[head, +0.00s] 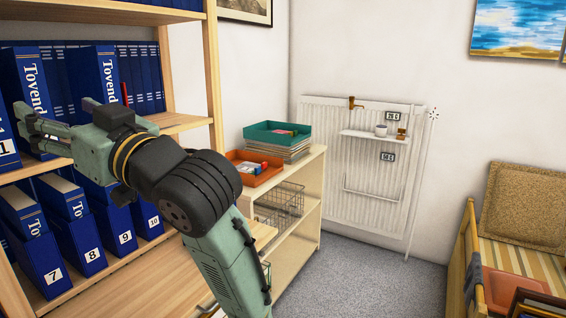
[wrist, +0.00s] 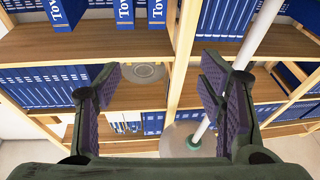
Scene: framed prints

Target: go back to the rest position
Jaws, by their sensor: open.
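My gripper (head: 24,128) is at the left of the head view, held level in front of the bookshelf and its blue binders. In the wrist view my gripper (wrist: 160,92) has its two purple-padded fingers wide apart, with nothing between them. My green and black arm reaches from the bottom middle of the head view up and left to it. Whether the fingers touch the binders cannot be told.
The wooden bookshelf (head: 213,75) holds several blue binders. A low cabinet (head: 300,225) bears a green tray (head: 262,134) and an orange tray (head: 236,165). A radiator (head: 325,165) and cushioned bench (head: 520,252) stand beyond. Grey carpet (head: 375,285) is clear between.

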